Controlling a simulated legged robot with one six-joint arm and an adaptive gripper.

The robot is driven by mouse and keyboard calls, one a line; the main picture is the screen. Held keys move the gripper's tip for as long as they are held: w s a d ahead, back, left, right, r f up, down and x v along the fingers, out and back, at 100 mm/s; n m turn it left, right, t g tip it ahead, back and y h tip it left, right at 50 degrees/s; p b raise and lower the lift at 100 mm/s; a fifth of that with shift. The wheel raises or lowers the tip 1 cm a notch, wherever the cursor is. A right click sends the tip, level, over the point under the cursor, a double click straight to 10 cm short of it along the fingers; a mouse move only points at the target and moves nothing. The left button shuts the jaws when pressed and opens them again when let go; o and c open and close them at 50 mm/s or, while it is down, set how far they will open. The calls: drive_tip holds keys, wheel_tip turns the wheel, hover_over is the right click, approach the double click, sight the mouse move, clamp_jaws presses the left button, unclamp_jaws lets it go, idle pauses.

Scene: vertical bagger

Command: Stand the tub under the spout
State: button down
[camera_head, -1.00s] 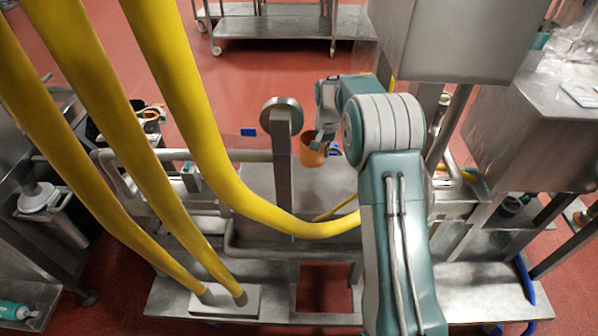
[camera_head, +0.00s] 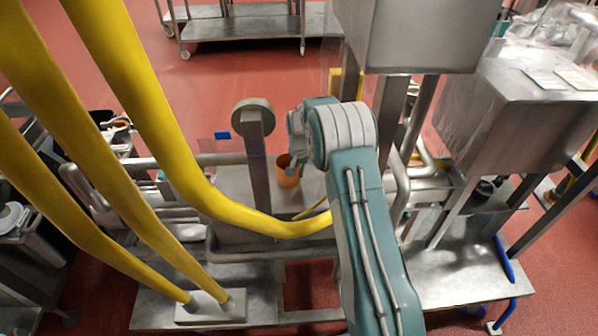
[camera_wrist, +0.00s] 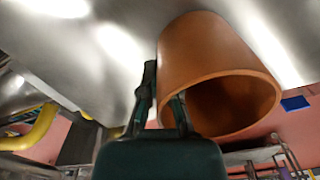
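The tub is an orange, round, open-topped cup. In the head view the tub (camera_head: 289,176) is just right of an upright metal post, over a grey metal surface (camera_head: 232,190). My gripper (camera_head: 294,160) is at its rim, partly hidden by my arm. In the wrist view the tub (camera_wrist: 205,55) shows its open mouth. My gripper (camera_wrist: 163,100) has one finger outside the wall and the other at the mouth, with the rim between them. Whether the tub's base touches the surface is hidden. I cannot pick out the spout clearly.
A large metal box (camera_head: 415,35) hangs right of my arm, with pipes (camera_head: 415,115) below.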

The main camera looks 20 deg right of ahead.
drive_tip(key=c, duration=0.8)
unclamp_jaws()
